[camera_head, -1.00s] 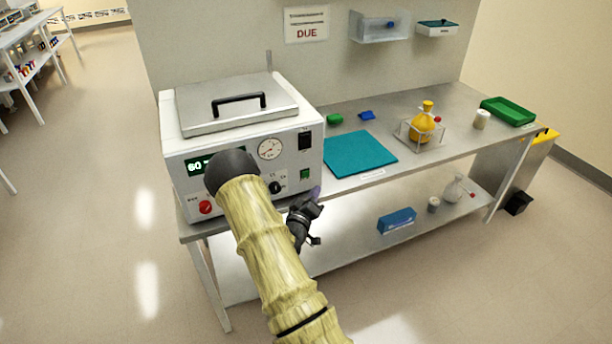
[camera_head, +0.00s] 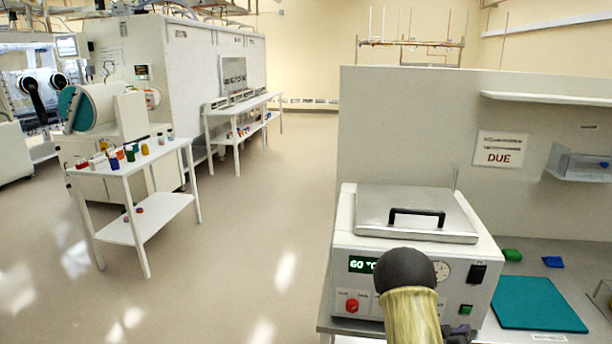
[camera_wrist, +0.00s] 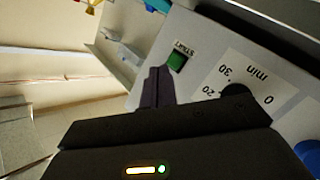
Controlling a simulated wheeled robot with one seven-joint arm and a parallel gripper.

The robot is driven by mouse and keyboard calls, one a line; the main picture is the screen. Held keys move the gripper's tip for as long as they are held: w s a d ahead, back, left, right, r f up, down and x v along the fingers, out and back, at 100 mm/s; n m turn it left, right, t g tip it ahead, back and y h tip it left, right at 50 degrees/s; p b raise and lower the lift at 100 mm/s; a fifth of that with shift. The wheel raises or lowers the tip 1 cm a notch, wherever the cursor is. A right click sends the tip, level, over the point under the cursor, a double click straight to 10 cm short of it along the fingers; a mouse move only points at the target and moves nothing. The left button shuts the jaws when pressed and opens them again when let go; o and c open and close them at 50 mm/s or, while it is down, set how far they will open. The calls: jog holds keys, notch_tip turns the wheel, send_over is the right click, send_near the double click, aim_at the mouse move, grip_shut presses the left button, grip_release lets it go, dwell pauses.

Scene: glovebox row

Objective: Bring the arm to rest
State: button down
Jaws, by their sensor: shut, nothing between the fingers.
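My arm reaches up from the bottom of the head view, in a yellowish sleeve with a dark round joint. My gripper (camera_head: 460,333) shows only partly at the bottom edge, low in front of the white heated box (camera_head: 342,258). In the wrist view the gripper's dark fingers (camera_wrist: 158,88) are together and empty. They lie close to the box's front panel, beside the green START button (camera_wrist: 177,62) and a timer dial (camera_wrist: 238,92). I cannot tell whether they touch the panel.
The box has a closed lid with a black handle (camera_head: 417,212) and stands on a metal bench beside a teal mat (camera_head: 538,303). A white side table (camera_head: 150,158) with small coloured items stands at left. The floor (camera_head: 235,235) between is clear.

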jog(key=s+a+r+g+y+p, duration=0.1)
jog(key=a+r+y+p, duration=0.1)
jog(key=a+r+y, duration=0.35)
jog(key=s+a+r+y+p, duration=0.1)
jog(key=a+r+y, duration=0.1)
jog(key=a, duration=0.6)
jog(key=s+a+r+g+y+p, duration=0.1)
jog(key=s+a+r+y+p, duration=0.15)
jog(key=a, duration=0.45)
jog(key=s+a+r+n+g+y+p, duration=0.1)
jog(key=s+a+r+g, duration=0.1)
jog(key=s+a+r, duration=0.2)
jog(key=s+a+r+n+g+y+p, duration=0.1)
jog(key=s+a+r, duration=0.3)
jog(key=s, duration=0.7)
jog(key=shift+s+a+r+n+g+y+p, duration=0.2)
jog(key=shift+a+r+n+g+y+p, duration=0.25)
jog(key=shift+g+y, duration=0.35)
jog(key=shift+w+f, duration=0.1)
jog(key=shift+w, duration=0.05)
